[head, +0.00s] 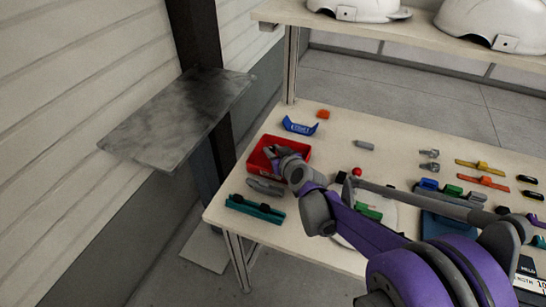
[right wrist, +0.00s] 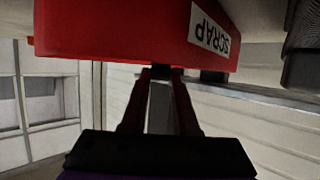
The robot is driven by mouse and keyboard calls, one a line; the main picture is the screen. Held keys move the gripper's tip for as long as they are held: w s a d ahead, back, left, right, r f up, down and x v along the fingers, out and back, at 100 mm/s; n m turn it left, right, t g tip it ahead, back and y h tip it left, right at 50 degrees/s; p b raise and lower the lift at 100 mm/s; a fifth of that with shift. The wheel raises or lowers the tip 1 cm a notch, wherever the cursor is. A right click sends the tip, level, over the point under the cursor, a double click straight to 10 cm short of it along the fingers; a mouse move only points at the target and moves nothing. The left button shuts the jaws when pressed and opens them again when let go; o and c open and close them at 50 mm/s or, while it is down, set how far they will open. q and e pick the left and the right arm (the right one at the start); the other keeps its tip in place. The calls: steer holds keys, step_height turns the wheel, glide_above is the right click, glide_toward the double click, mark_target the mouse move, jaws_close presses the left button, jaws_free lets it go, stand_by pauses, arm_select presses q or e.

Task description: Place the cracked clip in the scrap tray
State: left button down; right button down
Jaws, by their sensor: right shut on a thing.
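The red scrap tray (head: 301,166) stands at the left end of the table; its SCRAP label faces my right wrist view, upside down (right wrist: 115,35). My right gripper (head: 272,152) is at the tray in the head view. In the right wrist view its fingers (right wrist: 161,72) reach to the tray's rim and are shut on a small dark piece, taken as the cracked clip (right wrist: 163,71). Most of that piece is hidden, and no crack can be made out. I cannot tell whether it touches the tray. My left gripper is not in view.
A dark grey part (head: 265,187) and a teal holder (head: 256,208) lie in front of the tray. A blue bin piece (head: 300,127) and an orange block (head: 323,114) lie behind it. Several coloured clips lie to the right. A grey panel (head: 175,120) juts out at left.

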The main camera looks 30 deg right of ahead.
steer(key=shift+f, duration=1.1)
steer(key=shift+f, duration=0.2)
steer(key=c, duration=0.7)
jaws_free()
steer(key=shift+s+r, duration=0.25)
steer(key=shift+r, duration=0.1)
steer(key=p+v, duration=0.2)
steer(key=v, duration=0.9)
steer(key=shift+s, duration=0.2)
